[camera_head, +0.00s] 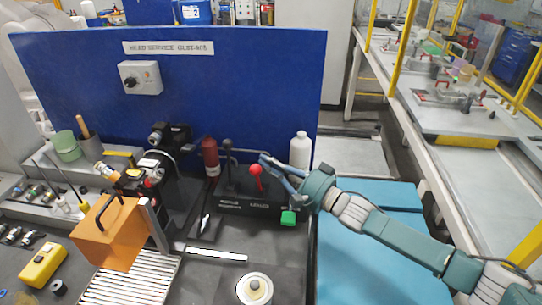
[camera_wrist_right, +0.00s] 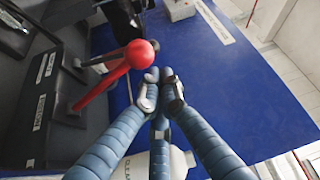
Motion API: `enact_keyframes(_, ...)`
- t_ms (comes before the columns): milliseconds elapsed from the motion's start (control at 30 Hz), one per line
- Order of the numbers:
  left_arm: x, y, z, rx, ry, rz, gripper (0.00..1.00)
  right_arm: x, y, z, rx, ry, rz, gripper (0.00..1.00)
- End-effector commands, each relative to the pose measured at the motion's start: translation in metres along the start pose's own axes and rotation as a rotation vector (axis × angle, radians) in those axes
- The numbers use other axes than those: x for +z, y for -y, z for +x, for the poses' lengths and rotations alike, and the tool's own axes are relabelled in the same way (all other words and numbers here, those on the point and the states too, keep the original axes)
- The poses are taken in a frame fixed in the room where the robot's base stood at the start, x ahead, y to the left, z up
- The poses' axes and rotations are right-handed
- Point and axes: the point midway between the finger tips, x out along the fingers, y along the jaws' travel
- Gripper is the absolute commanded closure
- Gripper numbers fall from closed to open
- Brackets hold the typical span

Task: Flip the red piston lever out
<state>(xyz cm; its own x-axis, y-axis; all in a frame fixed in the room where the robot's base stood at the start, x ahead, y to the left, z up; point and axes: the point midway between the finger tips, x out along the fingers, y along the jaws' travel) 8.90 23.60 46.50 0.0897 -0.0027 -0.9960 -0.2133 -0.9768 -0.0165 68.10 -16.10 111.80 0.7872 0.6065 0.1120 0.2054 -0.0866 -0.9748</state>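The red piston lever has a round red knob (camera_head: 256,170) and a short red shaft rising from a black base (camera_head: 262,207) on the bench. In the right wrist view its knob (camera_wrist_right: 139,54) is left of my fingertips, with the shaft slanting down left to the dark base. My right gripper (camera_head: 273,167) reaches in from the right, beside and just behind the knob. In the right wrist view its blue fingers (camera_wrist_right: 160,84) converge with tips close together and nothing visible between them. The knob appears apart from the fingers. My left gripper is not in view.
A dark lever (camera_head: 228,153) stands left of the red one. A white bottle (camera_head: 300,150) is behind my right gripper, and a red bottle (camera_head: 210,156) is to the left. A blue panel (camera_head: 230,90) closes the back.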

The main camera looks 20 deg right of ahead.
Motion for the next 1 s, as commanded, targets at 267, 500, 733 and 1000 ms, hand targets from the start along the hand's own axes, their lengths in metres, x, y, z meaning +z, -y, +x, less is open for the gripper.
enact_keyframes(267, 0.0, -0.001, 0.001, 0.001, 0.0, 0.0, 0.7, 0.0, -0.001, 0.0, -0.001, 0.0, -0.001, 1.0)
enact_keyframes(500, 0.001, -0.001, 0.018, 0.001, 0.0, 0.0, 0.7, 0.017, -0.006, -0.01, -0.055, 0.001, -0.092, 1.0)
enact_keyframes(733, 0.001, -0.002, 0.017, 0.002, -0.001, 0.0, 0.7, 0.018, -0.002, -0.011, -0.066, -0.001, -0.111, 1.0)
enact_keyframes(1000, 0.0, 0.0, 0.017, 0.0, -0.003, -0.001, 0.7, 0.017, -0.004, -0.018, -0.062, -0.001, -0.109, 1.0)
